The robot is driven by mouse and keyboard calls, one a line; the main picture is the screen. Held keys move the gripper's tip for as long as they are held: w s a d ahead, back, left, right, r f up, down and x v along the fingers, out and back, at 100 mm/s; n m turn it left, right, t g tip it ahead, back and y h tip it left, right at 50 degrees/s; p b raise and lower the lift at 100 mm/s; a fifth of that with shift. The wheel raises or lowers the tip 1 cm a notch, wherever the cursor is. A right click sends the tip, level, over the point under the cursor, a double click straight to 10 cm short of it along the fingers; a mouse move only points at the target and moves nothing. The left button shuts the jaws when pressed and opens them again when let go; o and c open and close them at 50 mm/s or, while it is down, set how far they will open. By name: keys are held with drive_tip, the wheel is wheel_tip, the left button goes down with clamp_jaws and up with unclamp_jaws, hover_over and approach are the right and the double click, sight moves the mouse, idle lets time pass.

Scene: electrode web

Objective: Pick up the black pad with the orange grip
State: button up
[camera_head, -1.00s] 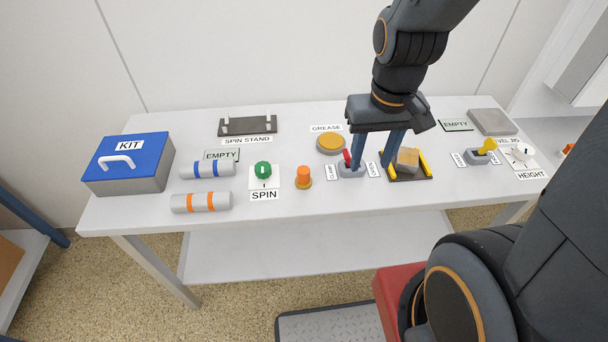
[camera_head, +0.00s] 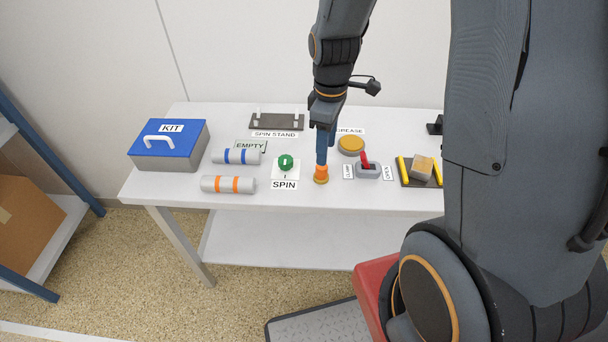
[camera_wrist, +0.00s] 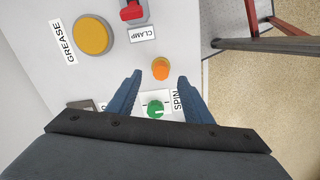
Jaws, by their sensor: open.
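The orange grip (camera_head: 321,173) stands upright on a small round amber-brown base near the table's front edge, right of the SPIN dial. I cannot make out any black on its base. My gripper (camera_head: 327,155) points down over it, and one blue finger hides part of its top in the head view. In the wrist view the orange grip (camera_wrist: 160,69) shows between and just beyond the open fingertips (camera_wrist: 160,77). The gripper is open and empty. Its exact height above the grip is hard to tell.
The green SPIN dial (camera_head: 286,162) is to the left, the red-levered clamp switch (camera_head: 367,171) to the right. The yellow grease disc (camera_head: 351,144) lies behind. Two banded cylinders, blue-banded (camera_head: 236,157) and orange-banded (camera_head: 228,184), lie further left, near the blue-lidded kit box (camera_head: 168,146).

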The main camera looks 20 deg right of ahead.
drive_tip(key=shift+w+a+f, duration=0.1)
drive_tip(key=shift+a+f, duration=0.05)
drive_tip(key=shift+f, duration=0.35)
drive_tip(key=shift+a+f+p, duration=0.15)
drive_tip(key=shift+f+p, duration=0.5)
drive_tip(key=shift+f, duration=1.15)
drive_tip(key=shift+a+f+p, duration=0.1)
drive_tip(key=shift+f+p, duration=0.5)
drive_tip(key=shift+f, duration=1.15)
clamp_jaws()
drive_tip(key=shift+r, duration=0.2)
wheel_tip(320, 180, up, 10)
drive_tip(key=shift+f+b, duration=0.15)
drive_tip(key=shift+b, duration=1)
